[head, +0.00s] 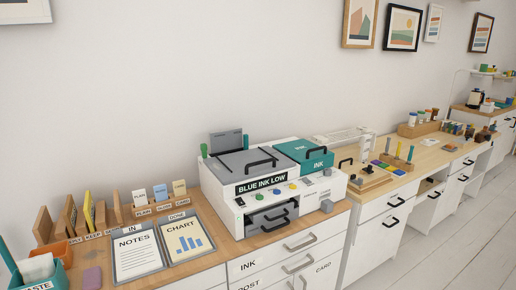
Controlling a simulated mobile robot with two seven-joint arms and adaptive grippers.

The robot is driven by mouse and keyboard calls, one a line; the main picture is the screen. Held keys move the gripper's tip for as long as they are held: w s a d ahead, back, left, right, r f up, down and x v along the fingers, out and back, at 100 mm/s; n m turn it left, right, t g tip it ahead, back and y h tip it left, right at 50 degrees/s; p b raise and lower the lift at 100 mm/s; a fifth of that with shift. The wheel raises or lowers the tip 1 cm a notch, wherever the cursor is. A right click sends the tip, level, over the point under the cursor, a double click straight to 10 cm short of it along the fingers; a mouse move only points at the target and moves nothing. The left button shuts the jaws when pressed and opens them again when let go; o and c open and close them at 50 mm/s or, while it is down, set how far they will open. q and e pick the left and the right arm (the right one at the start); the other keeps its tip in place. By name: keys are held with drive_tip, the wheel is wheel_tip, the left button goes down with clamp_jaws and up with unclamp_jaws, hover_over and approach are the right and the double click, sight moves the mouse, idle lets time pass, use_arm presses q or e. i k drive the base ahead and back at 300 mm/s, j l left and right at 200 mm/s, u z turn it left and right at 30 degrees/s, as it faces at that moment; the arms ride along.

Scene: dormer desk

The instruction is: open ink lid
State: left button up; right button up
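The white printer (229,192) stands on the wooden counter, with a "BLUE INK LOW" label on its front. The teal ink lid (302,153), marked "INK", is on the printer's top right and looks closed. Neither of my grippers is in view.
Trays marked "IN" (138,252) and "DONE" (187,240) lie left of the printer, with card holders behind. Drawers (292,258) with handles are below. A desk (428,158) with organisers continues to the right, and white floor (468,235) is clear there.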

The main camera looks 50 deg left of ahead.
sight(312, 157)
drive_tip(key=u, duration=1.15)
drive_tip(key=i+l+z, duration=0.1)
drive_tip(key=i, duration=0.3)
